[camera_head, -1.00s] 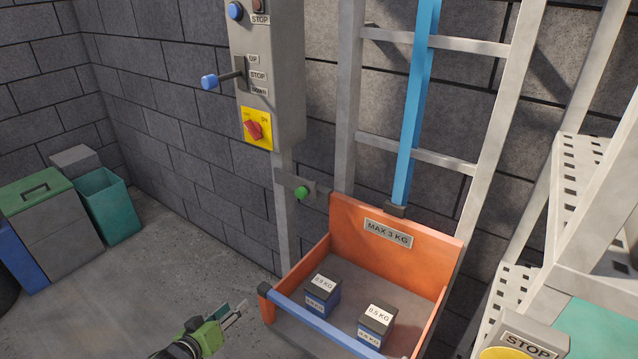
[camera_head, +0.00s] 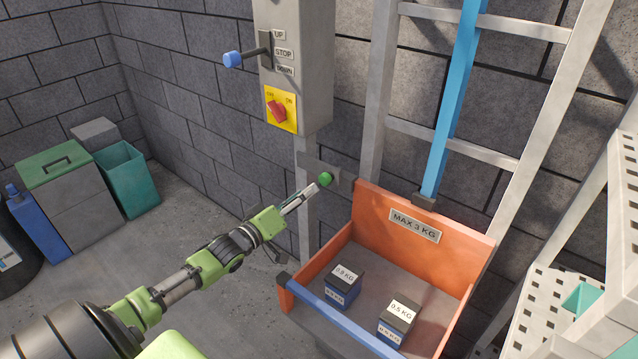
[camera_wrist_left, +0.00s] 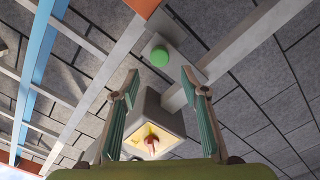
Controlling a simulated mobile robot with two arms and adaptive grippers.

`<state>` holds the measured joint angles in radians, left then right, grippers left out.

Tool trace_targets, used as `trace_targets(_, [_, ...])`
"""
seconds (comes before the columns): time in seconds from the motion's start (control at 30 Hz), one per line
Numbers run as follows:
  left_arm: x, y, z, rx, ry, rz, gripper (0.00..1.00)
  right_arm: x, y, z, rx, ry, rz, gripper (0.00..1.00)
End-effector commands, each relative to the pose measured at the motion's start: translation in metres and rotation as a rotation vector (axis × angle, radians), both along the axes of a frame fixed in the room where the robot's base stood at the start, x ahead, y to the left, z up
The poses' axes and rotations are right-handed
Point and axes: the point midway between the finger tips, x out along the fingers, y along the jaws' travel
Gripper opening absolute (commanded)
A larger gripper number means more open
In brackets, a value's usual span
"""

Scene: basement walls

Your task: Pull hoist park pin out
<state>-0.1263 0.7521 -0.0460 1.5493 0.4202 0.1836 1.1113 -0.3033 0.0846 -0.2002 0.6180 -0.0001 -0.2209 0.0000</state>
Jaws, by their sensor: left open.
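The park pin has a round green knob (camera_head: 326,178) on a grey plate (camera_head: 308,169) on the post, just left of the orange hoist tray's upper left corner. My left gripper (camera_head: 311,190) is close to the knob in the head view, at its lower left. In the left wrist view the green knob (camera_wrist_left: 159,57) lies ahead, between and just beyond the two spread fingertips (camera_wrist_left: 160,77). The left gripper is open, with nothing between its fingers. No contact with the knob shows. The pin's shaft is hidden behind the knob. My right gripper is not in view.
The orange tray (camera_head: 447,254) with a blue front bar (camera_head: 340,318) holds two weight blocks. A control box (camera_head: 312,70) with a blue-knobbed lever (camera_head: 233,60) and red switch (camera_head: 277,111) is above the knob. Bins (camera_head: 131,181) stand at left; the floor between is clear.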

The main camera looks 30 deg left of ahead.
Motion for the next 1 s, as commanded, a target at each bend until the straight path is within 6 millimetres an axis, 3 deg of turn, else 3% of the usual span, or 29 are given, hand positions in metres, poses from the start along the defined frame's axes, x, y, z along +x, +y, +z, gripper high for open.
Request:
trace_targets(0.2, [0.033,-0.003,0.001,0.000,-0.002,0.001,0.41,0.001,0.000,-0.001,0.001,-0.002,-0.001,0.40])
trace_targets(0.43, [0.059,-0.004,0.001,0.002,-0.002,0.000,0.41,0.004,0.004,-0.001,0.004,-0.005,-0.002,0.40])
trace_targets(0.93, [0.070,-0.006,0.000,0.001,0.001,-0.001,0.41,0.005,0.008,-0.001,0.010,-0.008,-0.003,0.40])
trace_targets(1.0, [0.070,-0.006,0.000,0.001,0.001,-0.001,0.25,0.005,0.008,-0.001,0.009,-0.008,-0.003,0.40])
